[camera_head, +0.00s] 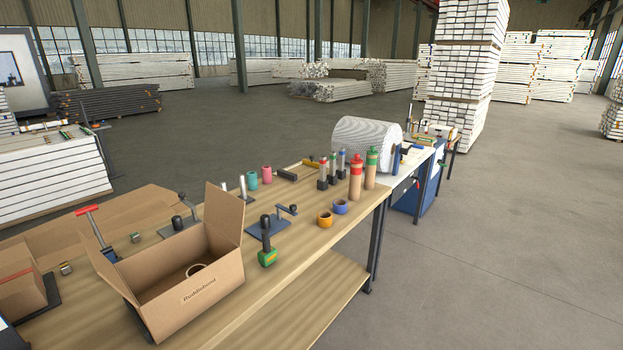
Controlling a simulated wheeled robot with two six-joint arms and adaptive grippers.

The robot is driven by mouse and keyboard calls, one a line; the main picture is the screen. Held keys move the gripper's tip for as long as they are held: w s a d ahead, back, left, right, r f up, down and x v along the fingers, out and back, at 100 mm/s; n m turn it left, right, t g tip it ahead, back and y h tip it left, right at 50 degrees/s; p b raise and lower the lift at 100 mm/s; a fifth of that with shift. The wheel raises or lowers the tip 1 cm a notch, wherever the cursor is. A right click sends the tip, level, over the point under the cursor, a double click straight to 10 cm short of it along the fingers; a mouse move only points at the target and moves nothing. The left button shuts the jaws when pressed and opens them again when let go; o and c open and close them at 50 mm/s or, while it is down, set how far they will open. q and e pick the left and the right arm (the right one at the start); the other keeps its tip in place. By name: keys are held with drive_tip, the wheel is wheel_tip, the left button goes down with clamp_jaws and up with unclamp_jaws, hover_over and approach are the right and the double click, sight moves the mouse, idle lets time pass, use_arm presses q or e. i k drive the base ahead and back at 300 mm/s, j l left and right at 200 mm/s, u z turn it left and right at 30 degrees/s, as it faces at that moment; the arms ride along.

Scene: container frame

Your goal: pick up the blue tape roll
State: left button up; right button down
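The blue tape roll (340,207) lies on the wooden workbench (300,247), near its right-hand front edge in the head view. An orange tape roll (325,219) is close beside it on the left. Neither of my grippers shows in this view.
An open cardboard box (190,308) with a pale ring-shaped roll (196,269) inside stands at the front left. Bare wood lies between these and the tape rolls.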

sight(340, 207)
drive_tip(key=u, duration=0.45)
drive_tip(key=i+l+u, duration=0.4)
drive_tip(key=l, duration=0.2)
drive_tip(key=i+l+u, duration=0.2)
drive_tip(key=l, duration=0.15)
drive_tip(key=l+u, duration=0.45)
drive_tip(key=l, duration=0.3)
drive_tip(key=i, duration=0.05)
